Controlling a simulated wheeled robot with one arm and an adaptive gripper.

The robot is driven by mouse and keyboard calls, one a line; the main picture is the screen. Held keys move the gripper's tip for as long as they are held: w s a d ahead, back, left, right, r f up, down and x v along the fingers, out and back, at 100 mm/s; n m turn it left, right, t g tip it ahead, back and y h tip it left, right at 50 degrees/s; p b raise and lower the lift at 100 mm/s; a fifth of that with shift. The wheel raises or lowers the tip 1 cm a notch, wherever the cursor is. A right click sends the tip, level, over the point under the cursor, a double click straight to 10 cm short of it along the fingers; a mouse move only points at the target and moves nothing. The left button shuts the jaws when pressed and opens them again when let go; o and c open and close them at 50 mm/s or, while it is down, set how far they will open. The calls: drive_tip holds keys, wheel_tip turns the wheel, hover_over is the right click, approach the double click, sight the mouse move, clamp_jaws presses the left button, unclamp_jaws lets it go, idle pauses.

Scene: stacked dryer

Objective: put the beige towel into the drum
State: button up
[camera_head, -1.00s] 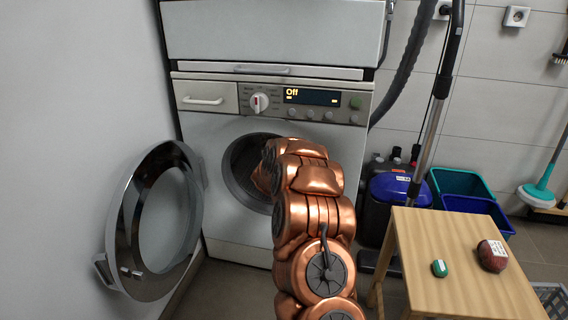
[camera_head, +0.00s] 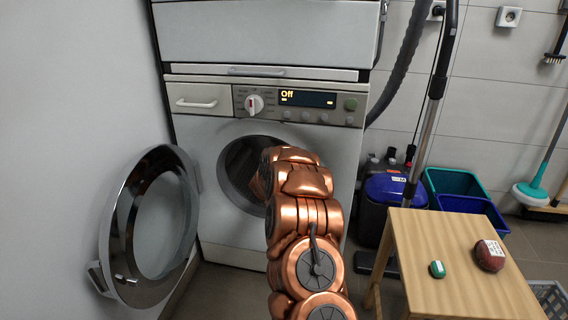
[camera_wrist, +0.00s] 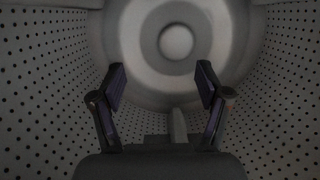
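The washing machine drum (camera_head: 238,172) is open at the front, and my arm reaches into its opening in the head view. The wrist view shows the inside of the drum (camera_wrist: 48,70), with a perforated wall and a round, pale back plate. My gripper (camera_wrist: 160,82) is inside the drum, its two fingers spread apart with nothing between them. It is hidden behind my arm in the head view. I cannot see the beige towel in either view; the lower drum is partly hidden by my gripper.
The round door (camera_head: 121,240) stands wide open at the left, near the wall. A wooden table (camera_head: 455,285) at the right holds a green item (camera_head: 437,269) and a reddish-brown item (camera_head: 489,255). A vacuum cleaner (camera_head: 385,205) and bins (camera_head: 470,205) stand behind it.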

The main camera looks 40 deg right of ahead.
drive_tip(key=shift+o, duration=0.6)
drive_tip(key=v, duration=1.2)
